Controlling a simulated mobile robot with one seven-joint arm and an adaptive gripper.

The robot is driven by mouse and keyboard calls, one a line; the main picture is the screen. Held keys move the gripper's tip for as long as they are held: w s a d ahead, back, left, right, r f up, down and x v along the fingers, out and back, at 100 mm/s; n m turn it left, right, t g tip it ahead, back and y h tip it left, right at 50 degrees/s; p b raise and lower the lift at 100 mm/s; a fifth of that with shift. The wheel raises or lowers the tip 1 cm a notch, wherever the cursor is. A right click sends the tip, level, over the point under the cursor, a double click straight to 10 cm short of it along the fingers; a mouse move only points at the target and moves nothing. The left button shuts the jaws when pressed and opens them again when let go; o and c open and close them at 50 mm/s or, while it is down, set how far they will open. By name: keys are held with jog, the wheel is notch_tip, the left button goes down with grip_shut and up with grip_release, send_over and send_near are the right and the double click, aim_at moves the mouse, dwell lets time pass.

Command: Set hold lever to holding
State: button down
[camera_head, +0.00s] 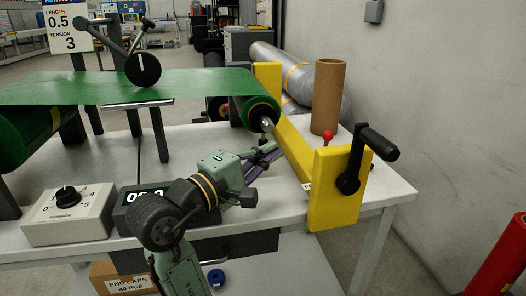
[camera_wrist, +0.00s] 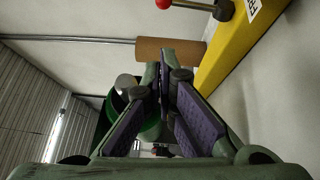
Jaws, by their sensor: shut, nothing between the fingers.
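A small lever with a red ball knob (camera_head: 328,138) stands by the yellow frame (camera_head: 336,190) on the right of the bench. I take it for the hold lever, but I cannot read which setting it is in. In the wrist view the red knob (camera_wrist: 164,3) shows at the top edge, on a dark stem beside the yellow frame (camera_wrist: 235,48). My gripper (camera_head: 278,153) is shut and empty, left of the lever and apart from it, near the end of the green roll. In the wrist view its purple-padded fingers (camera_wrist: 167,72) come together in the middle.
A black crank handle (camera_head: 363,160) sticks out from the yellow frame's front. A cardboard tube (camera_head: 328,95) stands behind the lever. The green sheet (camera_head: 190,86) runs to a roll at the left. A tension dial box (camera_head: 68,213) sits at the bench's front left.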

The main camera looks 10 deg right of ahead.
jog(key=w+d, duration=0.3)
jog(key=d, duration=0.5)
jog(key=shift+d+r+p, duration=0.4)
jog(key=shift+r+p, duration=0.05)
jog(key=d+m+g+y+p, duration=0.1)
jog(key=d+p, duration=0.1)
jog(key=p, duration=0.3)
jog(key=d+r+m+g+y+p, duration=0.1)
jog(key=y+p, duration=0.1)
jog(key=p, duration=0.4)
jog(key=shift+d, duration=0.4)
jog(key=shift+w, duration=0.1)
